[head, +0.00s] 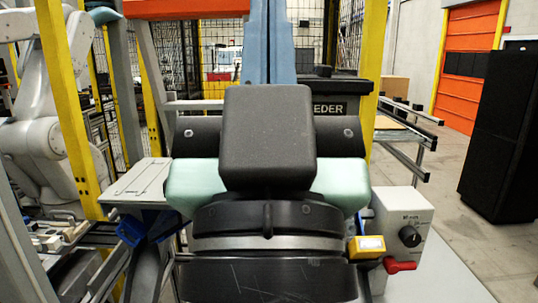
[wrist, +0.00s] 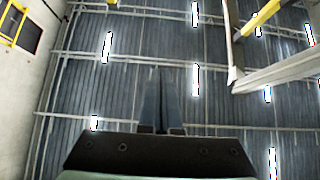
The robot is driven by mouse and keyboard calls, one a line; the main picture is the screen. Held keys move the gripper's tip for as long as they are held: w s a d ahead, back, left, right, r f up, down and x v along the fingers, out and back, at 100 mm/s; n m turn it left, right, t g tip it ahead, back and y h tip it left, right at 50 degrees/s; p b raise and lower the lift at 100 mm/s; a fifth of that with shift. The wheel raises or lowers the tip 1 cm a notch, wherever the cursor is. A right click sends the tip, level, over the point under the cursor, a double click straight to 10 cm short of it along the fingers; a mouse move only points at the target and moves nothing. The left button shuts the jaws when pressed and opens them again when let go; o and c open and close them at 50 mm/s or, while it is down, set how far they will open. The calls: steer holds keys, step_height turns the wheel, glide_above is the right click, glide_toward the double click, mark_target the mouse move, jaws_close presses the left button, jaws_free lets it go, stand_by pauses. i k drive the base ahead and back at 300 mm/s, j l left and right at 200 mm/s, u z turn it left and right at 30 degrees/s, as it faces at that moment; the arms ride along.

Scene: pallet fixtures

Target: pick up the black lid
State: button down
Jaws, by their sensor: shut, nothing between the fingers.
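My gripper (head: 269,10) points up in the head view, its two blue fingers together and running to the top edge. In the wrist view my gripper (wrist: 159,74) is shut and empty, with only the ceiling beyond it. I cannot make out the black lid for certain in either view. A black box (head: 338,104) with the letters EEDER stands behind my arm at the right. It has a dark top (head: 323,71), and I cannot tell whether that is the lid. My arm hides part of the box.
Yellow posts (head: 66,110) and wire mesh stand around. A white robot arm (head: 42,130) is at the left. A grey control box (head: 403,236) with a knob is at the right front. A tall black cabinet (head: 503,135) stands far right, with open floor before it.

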mark_target(324, 79)
steer(key=i+l, duration=0.2)
steer(key=i, duration=0.2)
steer(key=i+l, duration=0.2)
steer(key=i, duration=0.15)
steer(key=i+l, duration=0.2)
steer(key=i, duration=0.2)
steer(key=u, duration=0.55)
